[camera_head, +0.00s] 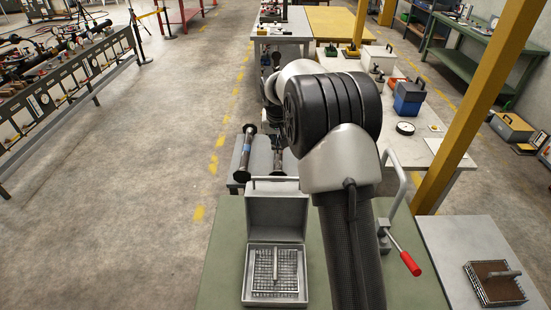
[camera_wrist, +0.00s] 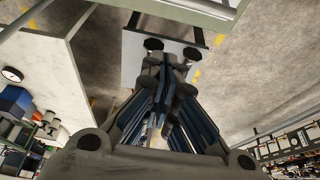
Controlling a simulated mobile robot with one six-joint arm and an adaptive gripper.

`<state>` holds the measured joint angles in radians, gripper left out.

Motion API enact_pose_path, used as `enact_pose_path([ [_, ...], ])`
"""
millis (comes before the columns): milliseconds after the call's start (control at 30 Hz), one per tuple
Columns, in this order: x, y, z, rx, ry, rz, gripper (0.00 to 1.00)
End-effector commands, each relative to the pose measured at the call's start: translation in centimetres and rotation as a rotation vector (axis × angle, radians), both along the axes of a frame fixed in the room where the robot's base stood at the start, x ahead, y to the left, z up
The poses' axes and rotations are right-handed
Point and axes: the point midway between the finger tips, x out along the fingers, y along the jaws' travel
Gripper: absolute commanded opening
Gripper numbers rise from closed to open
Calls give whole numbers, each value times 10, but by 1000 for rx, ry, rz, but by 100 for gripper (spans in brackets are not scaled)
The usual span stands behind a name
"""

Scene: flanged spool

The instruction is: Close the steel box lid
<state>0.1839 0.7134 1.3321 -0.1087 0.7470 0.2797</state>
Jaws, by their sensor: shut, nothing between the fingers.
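The steel box (camera_head: 248,287) stands on the green bench. Its lid (camera_head: 277,217) stands open, roughly upright at the back of the box. A wire basket (camera_head: 264,284) with an upright handle sits inside. In the wrist view my gripper (camera_wrist: 168,66) is shut and empty, above a pale stand beyond the bench. The box cannot be made out in the wrist view. In the head view my arm passes to the right of the box and hides my fingers.
The green bench (camera_head: 222,262) has bare room left of the box. A red-handled lever (camera_head: 410,263) stands to the right, beyond my arm. Behind the lid, a flanged spool (camera_head: 245,150) lies on a low stand. A white table (camera_head: 440,150) with several items is at right.

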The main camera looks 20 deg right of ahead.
Motion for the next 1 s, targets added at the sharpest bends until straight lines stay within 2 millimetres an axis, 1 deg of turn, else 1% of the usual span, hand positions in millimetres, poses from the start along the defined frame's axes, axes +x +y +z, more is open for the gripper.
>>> enact_pose_path([
  [167,6,-3,-21,1,4,-1,0],
  [533,31,-13,-96,1,5,0,0],
  [567,31,-13,-98,0,3,1,0],
  [600,24,-10,-93,0,0,1,0],
  [800,3,-1,-93,-1,0,2,0],
  [1000,-5,2,-93,0,0,0,0],
])
